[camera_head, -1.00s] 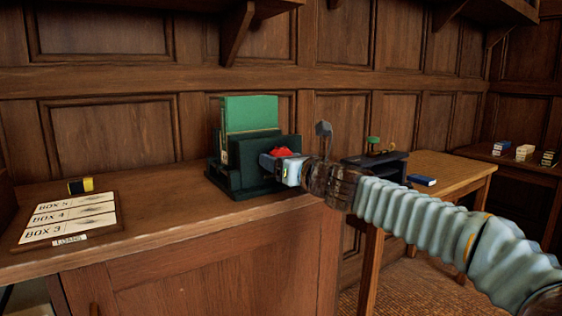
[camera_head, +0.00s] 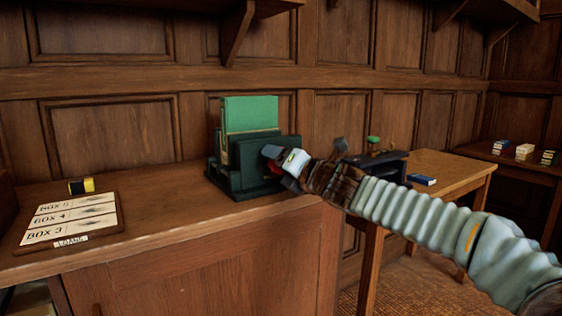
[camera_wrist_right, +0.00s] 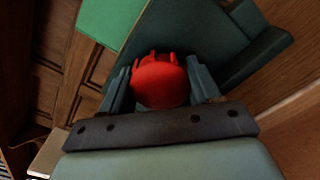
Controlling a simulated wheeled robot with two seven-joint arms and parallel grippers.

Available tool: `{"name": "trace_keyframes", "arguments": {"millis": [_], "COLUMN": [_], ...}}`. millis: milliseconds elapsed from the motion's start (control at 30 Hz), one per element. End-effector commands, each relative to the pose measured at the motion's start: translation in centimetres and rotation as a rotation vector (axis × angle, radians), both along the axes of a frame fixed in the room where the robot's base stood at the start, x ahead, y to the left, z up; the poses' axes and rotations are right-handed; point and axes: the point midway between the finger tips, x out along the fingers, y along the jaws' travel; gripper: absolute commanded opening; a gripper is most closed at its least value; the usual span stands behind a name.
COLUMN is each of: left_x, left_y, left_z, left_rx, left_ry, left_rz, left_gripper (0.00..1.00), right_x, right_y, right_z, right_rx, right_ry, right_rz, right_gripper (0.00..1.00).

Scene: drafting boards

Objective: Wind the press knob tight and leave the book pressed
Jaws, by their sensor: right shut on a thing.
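The dark green press (camera_head: 222,176) stands on the wooden counter with a green book (camera_head: 250,113) upright in it. The red press knob (camera_wrist_right: 160,82) is on the press's side and sits between the fingers in the right wrist view. In the head view the knob is mostly hidden behind my gripper. My right gripper (camera_head: 278,158) is shut on the knob; it also shows in the right wrist view (camera_wrist_right: 163,92). How tightly the press holds the book cannot be told. My left gripper is not in view.
A board with box labels (camera_head: 110,229) and a black and yellow block (camera_head: 82,186) lie on the counter at left. A side table (camera_head: 455,170) at right holds a blue book (camera_head: 422,179) and another dark device (camera_head: 375,163). The counter between board and press is clear.

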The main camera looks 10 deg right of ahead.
Motion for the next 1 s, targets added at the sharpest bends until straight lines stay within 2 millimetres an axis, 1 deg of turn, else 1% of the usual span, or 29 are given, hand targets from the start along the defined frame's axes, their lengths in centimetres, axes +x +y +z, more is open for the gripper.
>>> {"name": "trace_keyframes", "arguments": {"millis": [33, 67, 200, 233, 467, 533, 700, 767, 833, 1000], "left_x": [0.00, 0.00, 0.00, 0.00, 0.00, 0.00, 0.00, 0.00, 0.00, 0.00], "left_y": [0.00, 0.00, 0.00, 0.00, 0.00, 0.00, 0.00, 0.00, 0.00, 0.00], "left_z": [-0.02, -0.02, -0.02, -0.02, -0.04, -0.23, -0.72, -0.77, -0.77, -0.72], "left_rx": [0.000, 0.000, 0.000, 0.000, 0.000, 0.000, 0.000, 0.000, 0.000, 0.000], "left_ry": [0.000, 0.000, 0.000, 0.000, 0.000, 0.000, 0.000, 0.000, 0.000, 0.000], "left_rz": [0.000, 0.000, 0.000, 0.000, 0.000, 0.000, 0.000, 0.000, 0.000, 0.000], "left_gripper": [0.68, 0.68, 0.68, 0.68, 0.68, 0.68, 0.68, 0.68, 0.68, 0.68], "right_x": [0.02, 0.02, 0.02, 0.01, 0.01, 0.00, 0.00, 0.00, 0.00, 0.00], "right_y": [0.00, 0.00, 0.00, 0.01, 0.01, 0.03, 0.03, 0.00, -0.01, -0.01], "right_z": [-0.08, -0.08, -0.07, -0.06, -0.05, -0.11, -0.13, -0.08, -0.04, -0.01], "right_rx": [0.002, 0.002, 0.000, 0.000, -0.009, -0.092, -0.508, -0.605, -0.659, -0.664], "right_ry": [0.002, 0.002, 0.002, 0.002, -0.003, -0.033, -0.184, -0.221, -0.239, -0.241], "right_rz": [0.000, 0.000, 0.000, 0.000, 0.000, 0.000, 0.000, -0.001, 0.000, 0.000], "right_gripper": [0.32, 0.65, 0.86, 0.87, 0.87, 0.87, 0.87, 0.87, 0.87, 0.87]}}
